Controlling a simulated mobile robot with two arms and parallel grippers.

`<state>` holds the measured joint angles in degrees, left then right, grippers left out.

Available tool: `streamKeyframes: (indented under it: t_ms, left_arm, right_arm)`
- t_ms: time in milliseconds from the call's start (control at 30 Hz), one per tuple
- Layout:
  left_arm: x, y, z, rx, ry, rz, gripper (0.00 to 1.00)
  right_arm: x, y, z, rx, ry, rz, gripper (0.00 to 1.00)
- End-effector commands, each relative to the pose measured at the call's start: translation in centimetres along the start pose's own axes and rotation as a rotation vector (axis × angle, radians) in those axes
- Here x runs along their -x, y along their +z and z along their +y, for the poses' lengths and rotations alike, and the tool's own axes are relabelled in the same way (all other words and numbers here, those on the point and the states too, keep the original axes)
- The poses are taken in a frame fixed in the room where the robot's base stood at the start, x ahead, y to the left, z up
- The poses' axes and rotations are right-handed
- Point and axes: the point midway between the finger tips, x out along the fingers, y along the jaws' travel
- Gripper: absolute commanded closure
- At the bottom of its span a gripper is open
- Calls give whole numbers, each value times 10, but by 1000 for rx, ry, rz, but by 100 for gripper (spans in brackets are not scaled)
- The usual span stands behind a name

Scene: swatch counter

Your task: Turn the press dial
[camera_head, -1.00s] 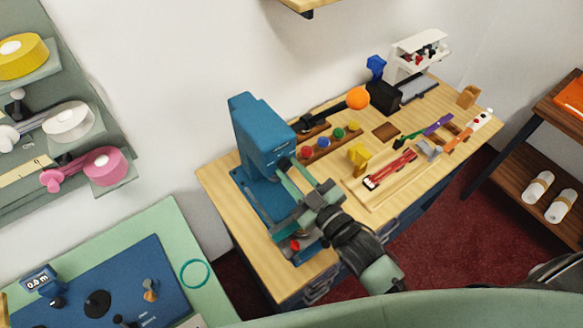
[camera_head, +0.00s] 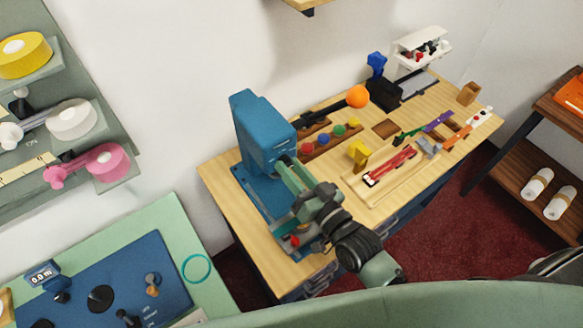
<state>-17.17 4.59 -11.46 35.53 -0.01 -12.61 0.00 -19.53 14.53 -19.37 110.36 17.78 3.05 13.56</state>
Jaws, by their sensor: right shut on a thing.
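The blue press (camera_head: 262,135) stands upright at the left end of the wooden workbench, on a blue base (camera_head: 252,188). My right gripper (camera_head: 284,166) reaches up from the lower right, with its fingertips against the front of the press. It is shut on the press dial there, which the fingers almost wholly hide, so its setting cannot be read. A small red knob (camera_head: 294,240) shows low at the front of the press base, below my gripper. My left gripper is not in view.
On the workbench (camera_head: 222,185), right of the press, are a rack of coloured knobs (camera_head: 322,141), an orange ball (camera_head: 357,96), a yellow piece (camera_head: 358,152) and a tray with red tongs (camera_head: 390,167). A green counter (camera_head: 178,222) stands at the left.

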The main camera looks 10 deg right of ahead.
Motion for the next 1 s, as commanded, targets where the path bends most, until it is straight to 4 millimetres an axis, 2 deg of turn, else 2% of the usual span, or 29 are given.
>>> streamKeyframes:
  t_ms: [300,767,800,867,1000]
  left_arm:
    - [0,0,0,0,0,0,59]
    - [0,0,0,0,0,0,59]
    - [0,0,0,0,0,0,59]
    - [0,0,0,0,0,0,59]
    - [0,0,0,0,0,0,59]
  right_arm:
    - [0,1,0,-94,1,-3,100]
    - [0,1,0,-107,1,-3,100]
    - [0,1,0,-107,1,-3,67]
    - [0,1,0,-107,1,-3,52]
    - [0,1,0,-106,0,-2,52]
